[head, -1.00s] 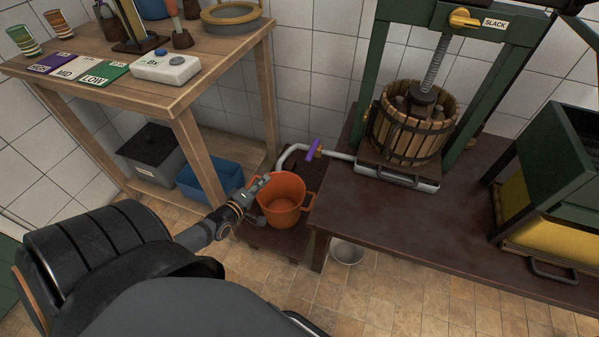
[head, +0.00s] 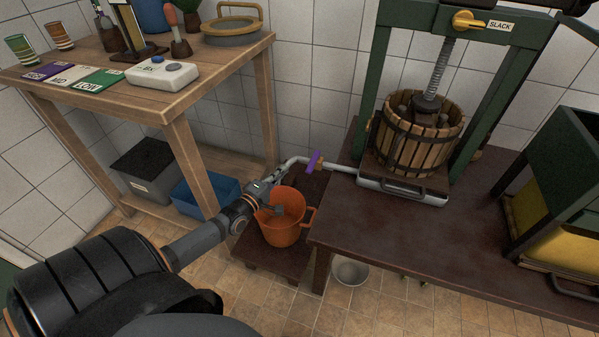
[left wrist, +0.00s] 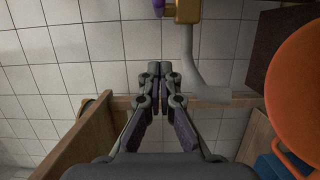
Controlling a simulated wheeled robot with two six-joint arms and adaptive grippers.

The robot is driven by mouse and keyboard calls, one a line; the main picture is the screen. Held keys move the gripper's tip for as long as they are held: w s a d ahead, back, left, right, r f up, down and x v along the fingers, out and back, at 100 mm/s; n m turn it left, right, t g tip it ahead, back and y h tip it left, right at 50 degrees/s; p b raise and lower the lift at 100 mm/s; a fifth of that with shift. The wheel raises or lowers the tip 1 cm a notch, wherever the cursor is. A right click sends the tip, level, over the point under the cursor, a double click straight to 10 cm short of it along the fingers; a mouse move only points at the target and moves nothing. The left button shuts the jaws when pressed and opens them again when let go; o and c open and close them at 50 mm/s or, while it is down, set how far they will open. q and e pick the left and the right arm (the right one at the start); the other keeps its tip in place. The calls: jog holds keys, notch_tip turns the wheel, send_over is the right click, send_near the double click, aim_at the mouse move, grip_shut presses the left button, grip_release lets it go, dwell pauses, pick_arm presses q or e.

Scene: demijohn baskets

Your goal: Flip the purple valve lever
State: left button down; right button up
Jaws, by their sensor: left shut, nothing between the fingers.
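The purple valve lever (head: 315,160) sits on the pale pipe (head: 340,168) between the press and the orange bucket, standing tilted across the pipe. In the left wrist view, a bit of the purple lever (left wrist: 158,6) shows at the top edge beside the brass valve body (left wrist: 187,11). My left gripper (head: 273,178) is shut and empty, left of the lever and near the pipe's bent end, above the bucket's far rim. In the left wrist view its closed fingertips (left wrist: 159,68) are below and left of the valve, apart from it. My right gripper is not in view.
The orange bucket (head: 285,232) stands on a low dark stool under the pipe's end. A wooden shelf (head: 178,100) with cards and a white device is at left. The dark bench (head: 420,220) carries the press basket (head: 415,140). A metal bowl (head: 350,271) is on the floor.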

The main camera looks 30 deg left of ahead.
aim_at(313, 163)
pick_arm(q)
jog(key=w+b, duration=0.2)
jog(key=w, duration=0.2)
jog(key=shift+w+d+f, duration=0.1)
jog(key=shift+w+f, duration=0.05)
jog(key=shift+w, duration=0.05)
jog(key=shift+w+d+p, duration=0.15)
jog(key=shift+d, duration=0.8)
jog(key=shift+w+d+p, duration=0.1)
jog(key=shift+d+p, duration=0.05)
jog(key=shift+d, duration=0.75)
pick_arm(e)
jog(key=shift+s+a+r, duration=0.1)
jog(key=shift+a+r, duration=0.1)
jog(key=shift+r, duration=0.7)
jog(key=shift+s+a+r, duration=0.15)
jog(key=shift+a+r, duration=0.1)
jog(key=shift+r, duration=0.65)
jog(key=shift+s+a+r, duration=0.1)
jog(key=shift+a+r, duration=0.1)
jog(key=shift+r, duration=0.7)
pick_arm(q)
jog(key=shift+r, duration=0.2)
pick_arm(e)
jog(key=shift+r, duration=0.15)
